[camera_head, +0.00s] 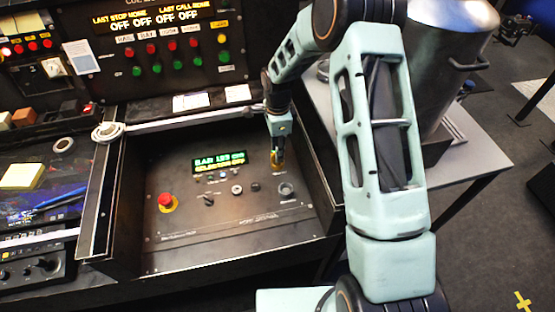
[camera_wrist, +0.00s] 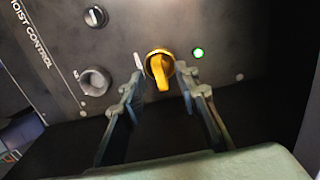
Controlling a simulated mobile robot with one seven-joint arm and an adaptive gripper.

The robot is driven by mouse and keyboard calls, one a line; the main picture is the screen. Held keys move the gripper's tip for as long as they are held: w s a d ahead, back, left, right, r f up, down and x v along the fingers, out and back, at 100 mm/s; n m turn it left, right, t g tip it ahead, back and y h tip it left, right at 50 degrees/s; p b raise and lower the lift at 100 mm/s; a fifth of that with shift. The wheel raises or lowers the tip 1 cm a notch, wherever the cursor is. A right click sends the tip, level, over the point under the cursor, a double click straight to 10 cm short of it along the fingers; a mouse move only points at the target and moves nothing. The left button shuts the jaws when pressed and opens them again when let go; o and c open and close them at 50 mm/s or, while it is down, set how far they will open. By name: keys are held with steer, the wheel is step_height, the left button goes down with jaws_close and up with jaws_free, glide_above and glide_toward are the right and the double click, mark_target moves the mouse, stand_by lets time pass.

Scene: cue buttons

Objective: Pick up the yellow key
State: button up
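The yellow key (camera_wrist: 161,70) is on the black control panel, its grip pointing down in the wrist view. In the head view the yellow key (camera_head: 277,168) shows only partly, just below my gripper (camera_head: 277,152). My gripper also shows in the wrist view (camera_wrist: 157,92), with its two dark fingers apart. One finger is on each side of the key's lower part, with a visible gap on both sides. Nothing is held between the fingers. Whether the fingertips reach the panel is hard to tell.
A lit green light (camera_wrist: 198,53) is beside the key. A grey round socket (camera_wrist: 95,81) and a small black switch (camera_wrist: 95,16) are on the same panel. A red mushroom button (camera_head: 166,202) and a lit display (camera_head: 219,162) are on its left part. Raised side walls border the panel.

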steer(key=shift+f, duration=0.95)
jaws_close()
steer(key=shift+r, duration=0.1)
